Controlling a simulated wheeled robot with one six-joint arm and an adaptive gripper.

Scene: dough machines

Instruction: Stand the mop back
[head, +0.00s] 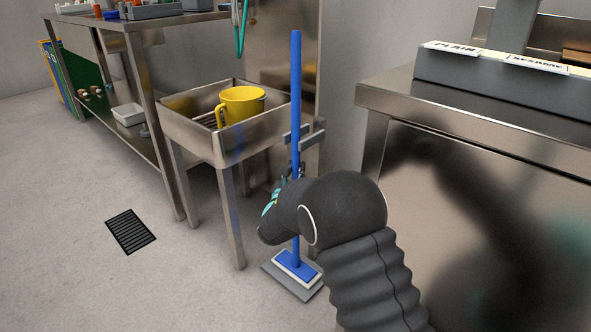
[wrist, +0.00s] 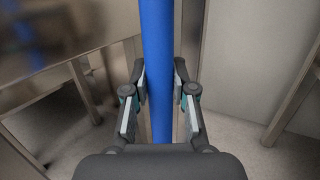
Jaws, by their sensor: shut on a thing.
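The mop has a blue handle (head: 296,85) that stands close to upright beside the steel sink. Its blue and white head (head: 297,267) is low, over a grey floor plate (head: 275,277); I cannot tell whether it rests flat on it. A grey pronged bracket (head: 312,138) shows at the handle's mid height, with a prong on each side; how deep the handle sits in it is unclear. My gripper (wrist: 160,82) is shut on the handle, one finger on each side. In the head view my wrist hides part of the lower handle.
The sink (head: 185,128) holds a yellow jug (head: 241,104). A steel shelf table (head: 130,24) stands at the left, with a white tub (head: 128,114) below. A steel cabinet (head: 480,190) closes off the right. A dark drain grate (head: 130,231) lies on the clear floor at left.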

